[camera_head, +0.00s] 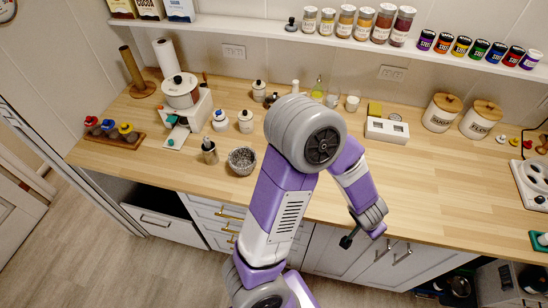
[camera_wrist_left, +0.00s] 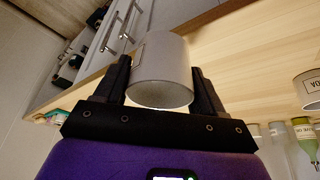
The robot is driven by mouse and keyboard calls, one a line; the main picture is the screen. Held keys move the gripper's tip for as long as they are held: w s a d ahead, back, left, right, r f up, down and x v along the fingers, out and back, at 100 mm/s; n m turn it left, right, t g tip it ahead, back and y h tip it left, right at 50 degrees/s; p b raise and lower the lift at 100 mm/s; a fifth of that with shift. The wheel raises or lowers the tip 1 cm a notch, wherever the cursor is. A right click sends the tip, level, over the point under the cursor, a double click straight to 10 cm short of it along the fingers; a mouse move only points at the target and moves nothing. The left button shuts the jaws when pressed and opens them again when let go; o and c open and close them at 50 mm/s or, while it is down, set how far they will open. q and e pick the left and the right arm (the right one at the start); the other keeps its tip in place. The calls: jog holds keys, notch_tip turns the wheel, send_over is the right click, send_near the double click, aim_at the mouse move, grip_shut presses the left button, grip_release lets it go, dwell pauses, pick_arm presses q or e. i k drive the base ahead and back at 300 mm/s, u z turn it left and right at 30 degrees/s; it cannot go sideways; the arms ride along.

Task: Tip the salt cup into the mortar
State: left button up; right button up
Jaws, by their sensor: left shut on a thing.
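My left gripper (camera_head: 362,237) hangs at the counter's front edge, right of the mortar and well apart from it. The cup sits between both black fingers. Its contents cannot be seen, and in the head view the hand hides it. The mortar (camera_head: 242,161) is a speckled grey bowl standing upright near the front of the counter. My right gripper is not in view.
A metal holder with a pestle (camera_head: 209,152) stands left of the mortar. Lidded white jars (camera_head: 246,121) and a white appliance (camera_head: 188,103) stand behind. Small white cups (camera_head: 352,103) and a white box (camera_head: 387,130) are at the back. The right front counter (camera_head: 440,190) is clear.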

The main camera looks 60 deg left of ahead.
aim_at(242, 160)
jog(key=k, duration=0.9)
jog(key=u, duration=1.05)
jog(key=i, duration=0.45)
